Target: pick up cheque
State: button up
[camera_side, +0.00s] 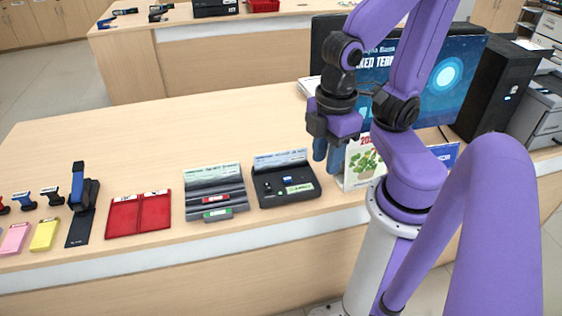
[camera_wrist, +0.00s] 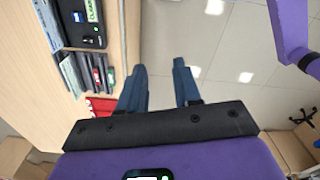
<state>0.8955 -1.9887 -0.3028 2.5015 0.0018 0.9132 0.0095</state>
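A pale printed slip (camera_side: 213,172), which looks like a cheque, lies along the back of a grey tray (camera_side: 226,188) on the counter. A similar slip (camera_side: 281,158) lies at the back of the black tray (camera_side: 268,187) beside it. The print is too small to tell which is the cheque. My gripper (camera_side: 328,156) is raised to the right of the black tray. In the wrist view its two blue fingers (camera_wrist: 158,72) are apart with only floor between them. The trays show at the upper left of that view.
A red folder (camera_side: 139,214), a stand with a blue-handled stamp (camera_side: 80,200), and pink and yellow pads (camera_side: 44,234) sit to the left. A plant-picture calendar (camera_side: 362,162) and a monitor (camera_side: 451,80) are close to my gripper. The counter behind the trays is clear.

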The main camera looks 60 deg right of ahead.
jog(key=w+d+f+m, duration=0.1)
jog(key=w+d+m, duration=0.1)
jog(key=w+m, duration=0.85)
jog(key=m, duration=2.9)
send_over(281, 154)
notch_tip(281, 154, down, 4)
jog(key=f, duration=0.1)
jog(key=shift+w+f, duration=0.1)
jog(key=shift+f, duration=8.3)
jog(key=shift+c, duration=0.3)
grip_shut()
